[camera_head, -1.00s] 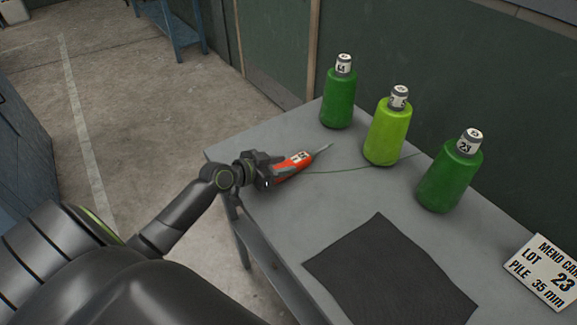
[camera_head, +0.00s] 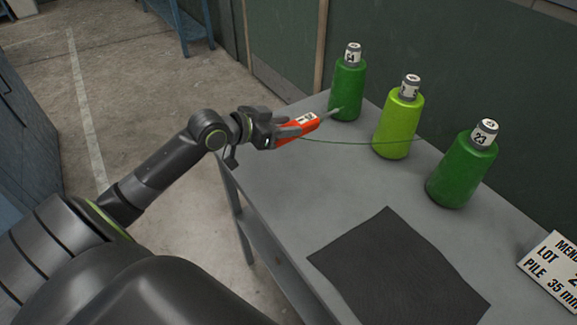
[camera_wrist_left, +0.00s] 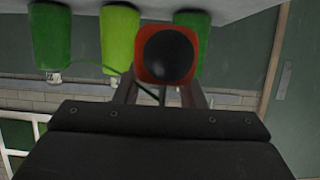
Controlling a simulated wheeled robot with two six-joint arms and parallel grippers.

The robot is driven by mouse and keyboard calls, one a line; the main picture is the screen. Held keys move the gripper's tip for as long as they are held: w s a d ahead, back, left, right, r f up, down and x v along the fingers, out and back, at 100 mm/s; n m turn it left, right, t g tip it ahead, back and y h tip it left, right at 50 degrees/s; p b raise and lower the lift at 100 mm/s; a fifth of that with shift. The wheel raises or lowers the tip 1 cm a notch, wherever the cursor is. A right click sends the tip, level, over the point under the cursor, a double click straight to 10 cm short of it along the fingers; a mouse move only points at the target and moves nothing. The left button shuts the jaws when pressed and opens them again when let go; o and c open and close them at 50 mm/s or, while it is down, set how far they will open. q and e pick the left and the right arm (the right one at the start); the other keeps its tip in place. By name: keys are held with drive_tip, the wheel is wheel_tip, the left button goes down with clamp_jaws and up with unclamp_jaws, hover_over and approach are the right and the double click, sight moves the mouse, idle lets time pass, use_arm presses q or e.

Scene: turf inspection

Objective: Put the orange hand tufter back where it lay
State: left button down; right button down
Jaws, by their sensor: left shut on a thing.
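The orange hand tufter (camera_head: 298,127) is held in my left gripper (camera_head: 281,130), which is shut on its body. Its metal tip points right, toward the leftmost dark green cone. The tufter appears raised above the grey table (camera_head: 262,190) near its far left corner. A thin green strand runs from it toward the cones. In the left wrist view the tufter shows end-on as an orange ring with a dark round end (camera_wrist_left: 168,54), between the fingers. My right gripper is in neither view.
A dark green cone (camera_head: 347,92), a lime cone (camera_head: 398,128) and another dark green cone (camera_head: 462,170) stand along the table's wall side. A dark mat (camera_head: 390,265) lies at the front. A white lot sign (camera_head: 552,268) stands at right. Bare tabletop lies between mat and cones.

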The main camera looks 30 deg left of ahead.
use_arm(q)
drive_tip(key=shift+f+b, duration=0.15)
drive_tip(key=shift+b, duration=0.45)
drive_tip(key=shift+s+f, duration=0.1)
drive_tip(key=shift+f, duration=0.15)
wheel_tip(320, 180, down, 9)
drive_tip(key=shift+f, duration=0.1)
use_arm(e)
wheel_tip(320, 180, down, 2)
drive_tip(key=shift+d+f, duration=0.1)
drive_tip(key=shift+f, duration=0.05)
use_arm(q)
drive_tip(key=shift+f+b, duration=0.15)
drive_tip(key=shift+b, duration=0.15)
drive_tip(key=c, duration=0.9)
unclamp_jaws()
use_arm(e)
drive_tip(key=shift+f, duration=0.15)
